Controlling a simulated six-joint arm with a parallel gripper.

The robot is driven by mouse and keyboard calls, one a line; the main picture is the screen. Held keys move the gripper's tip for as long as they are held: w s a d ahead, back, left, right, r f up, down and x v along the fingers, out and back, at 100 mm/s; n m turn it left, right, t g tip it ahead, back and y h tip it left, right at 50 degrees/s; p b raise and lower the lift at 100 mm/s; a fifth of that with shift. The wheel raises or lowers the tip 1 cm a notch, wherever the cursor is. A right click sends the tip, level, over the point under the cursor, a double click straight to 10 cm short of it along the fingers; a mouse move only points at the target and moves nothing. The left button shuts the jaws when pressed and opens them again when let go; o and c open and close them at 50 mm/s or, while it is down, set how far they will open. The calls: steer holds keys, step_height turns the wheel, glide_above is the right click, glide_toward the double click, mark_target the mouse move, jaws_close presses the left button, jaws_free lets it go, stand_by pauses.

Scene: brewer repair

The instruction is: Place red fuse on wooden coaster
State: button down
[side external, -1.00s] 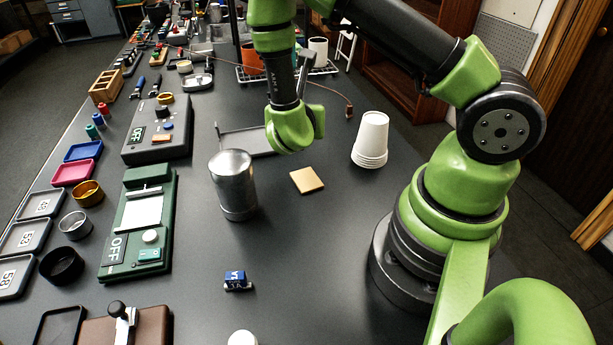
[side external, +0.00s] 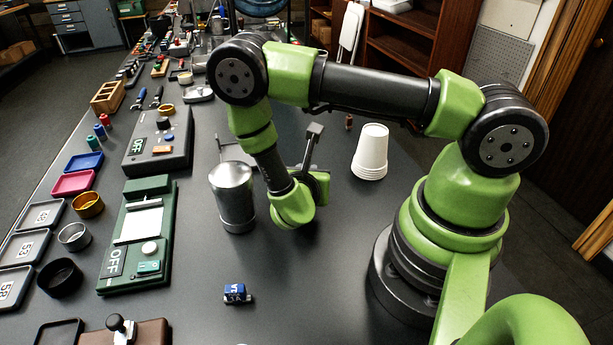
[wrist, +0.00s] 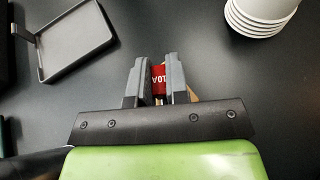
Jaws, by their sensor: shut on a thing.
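In the wrist view, my gripper (wrist: 158,82) is shut on the red fuse (wrist: 158,75), whose 10A label shows between the two fingers. Small tan parts of the wooden coaster (wrist: 193,94) show beside and behind the fingers, so the fuse is over or at the coaster. I cannot tell whether the fuse touches it. In the side external view, my wrist hides the coaster, the fuse and the fingertips.
A metal cylinder (side external: 233,198) stands close left of my wrist. Stacked white cups (side external: 370,152) stand to the right. A grey tray (wrist: 75,42) shows in the wrist view. A blue fuse (side external: 236,293) lies nearer the front, with bare table around it.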

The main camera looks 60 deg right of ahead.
steer(key=shift+f, duration=0.3)
steer(key=shift+f, duration=0.1)
steer(key=c, duration=1.1)
jaws_free()
steer(key=shift+a, duration=0.1)
steer(key=v, duration=1.2)
